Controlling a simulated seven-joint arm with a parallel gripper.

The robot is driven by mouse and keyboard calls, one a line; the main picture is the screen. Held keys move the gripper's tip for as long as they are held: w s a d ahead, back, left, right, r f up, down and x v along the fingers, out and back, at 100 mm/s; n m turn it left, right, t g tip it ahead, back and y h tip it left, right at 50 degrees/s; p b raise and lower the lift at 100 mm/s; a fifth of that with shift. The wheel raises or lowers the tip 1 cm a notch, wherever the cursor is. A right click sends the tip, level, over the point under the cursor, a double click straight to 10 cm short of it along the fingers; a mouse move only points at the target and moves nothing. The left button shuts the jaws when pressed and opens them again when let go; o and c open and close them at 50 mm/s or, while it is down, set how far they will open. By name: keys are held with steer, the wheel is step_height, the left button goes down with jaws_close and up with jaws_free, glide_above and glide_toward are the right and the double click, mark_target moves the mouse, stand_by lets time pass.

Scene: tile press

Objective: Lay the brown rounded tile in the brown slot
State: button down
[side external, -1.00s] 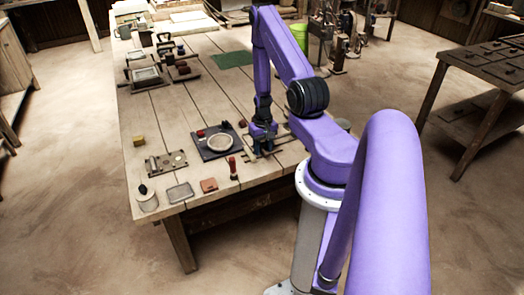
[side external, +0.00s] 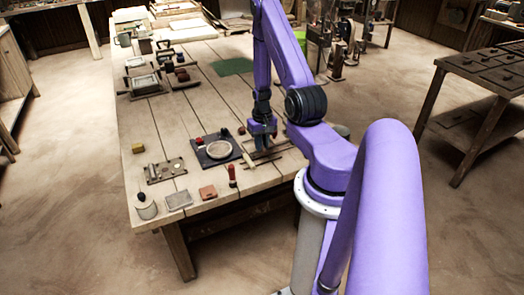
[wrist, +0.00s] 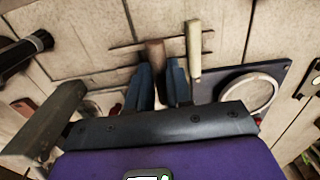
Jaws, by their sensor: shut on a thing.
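My gripper (side external: 262,130) is above the right part of the workbench, just right of the dark board (side external: 230,155). In the wrist view, my gripper (wrist: 161,82) has its two blue fingers around a brown piece (wrist: 155,52), which looks like the brown rounded tile. The piece sticks out past the fingertips, and the fingers hide its lower part. The side view is too small to show it in the grip. I cannot make out a brown slot in either view.
A cream handle (wrist: 193,50) lies close beside my fingers. The dark board bears a pale round dish (wrist: 250,95).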

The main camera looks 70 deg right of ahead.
steer(key=shift+r, duration=2.35)
steer(key=shift+w, duration=0.1)
steer(key=w+a+r, duration=0.3)
steer(key=w+a, duration=1.6)
steer(key=a, duration=0.1)
glide_above(165, 171)
steer(key=f, duration=0.9)
steer(key=shift+s+f, duration=0.15)
steer(key=shift+s, duration=0.1)
steer(key=shift+w+d+f, duration=0.1)
steer(key=shift+w+f, duration=0.15)
steer(key=shift+f, duration=1.55)
steer(key=shift+f, duration=0.15)
